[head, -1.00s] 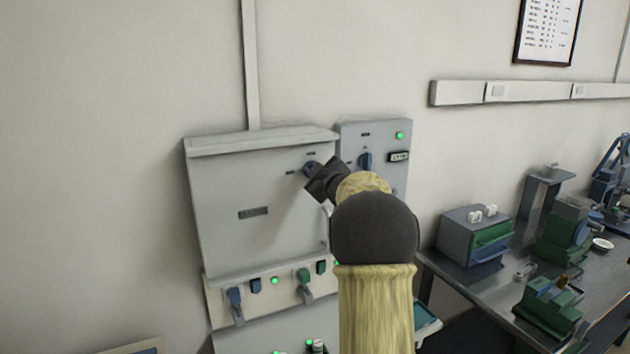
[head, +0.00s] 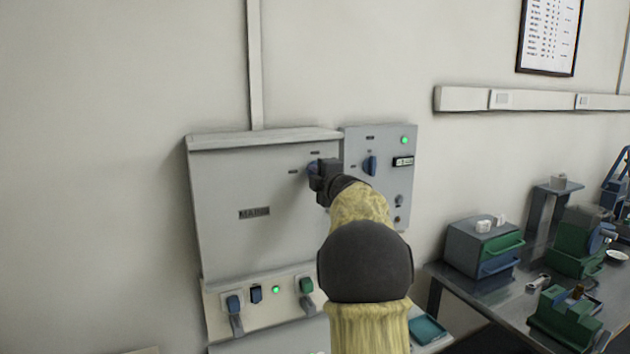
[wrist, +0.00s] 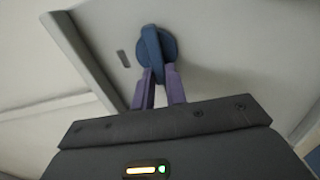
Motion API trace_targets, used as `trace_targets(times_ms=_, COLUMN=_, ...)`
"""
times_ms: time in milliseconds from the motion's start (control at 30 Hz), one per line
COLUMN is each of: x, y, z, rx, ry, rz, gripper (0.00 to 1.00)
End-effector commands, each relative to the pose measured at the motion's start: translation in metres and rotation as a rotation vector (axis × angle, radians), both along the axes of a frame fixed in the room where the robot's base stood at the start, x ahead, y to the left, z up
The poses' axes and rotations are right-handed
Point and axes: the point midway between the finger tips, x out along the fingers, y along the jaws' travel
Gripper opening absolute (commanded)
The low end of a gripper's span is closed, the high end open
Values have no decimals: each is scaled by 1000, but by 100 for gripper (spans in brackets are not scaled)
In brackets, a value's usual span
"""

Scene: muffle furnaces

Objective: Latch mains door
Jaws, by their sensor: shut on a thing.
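The mains door (head: 250,205) is a flat grey panel on the wall cabinet, and it looks shut or nearly flush. A blue rotary latch knob (head: 312,168) sits near its upper right edge, mostly hidden behind my gripper (head: 322,172) in the head view. In the wrist view the blue knob (wrist: 152,45) shows clearly with its bar between the two purple fingers of my gripper (wrist: 159,82). The fingers are shut on the knob's bar. The bar stands roughly along the fingers in the wrist view.
A smaller grey control box (head: 398,180) with a blue switch and a green light stands just right of the door. Below the door is a socket strip (head: 268,298) with plugs. A bench (head: 480,290) with green equipment is at right.

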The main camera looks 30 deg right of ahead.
Motion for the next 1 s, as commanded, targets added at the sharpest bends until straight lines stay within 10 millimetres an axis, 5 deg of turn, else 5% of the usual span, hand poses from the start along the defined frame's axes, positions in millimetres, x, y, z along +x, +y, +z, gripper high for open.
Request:
trace_targets(times_ms=567, x=1, y=1, z=-2, rx=-54, ry=8, rz=2, gripper=0)
trace_targets(times_ms=600, x=1, y=1, z=-2, rx=-54, ry=8, rz=2, gripper=16)
trace_targets(times_ms=700, x=1, y=1, z=-2, rx=-53, ry=7, rz=2, gripper=35)
trace_targets(times_ms=1000, x=0, y=0, z=-2, rx=-51, ry=6, rz=1, gripper=35)
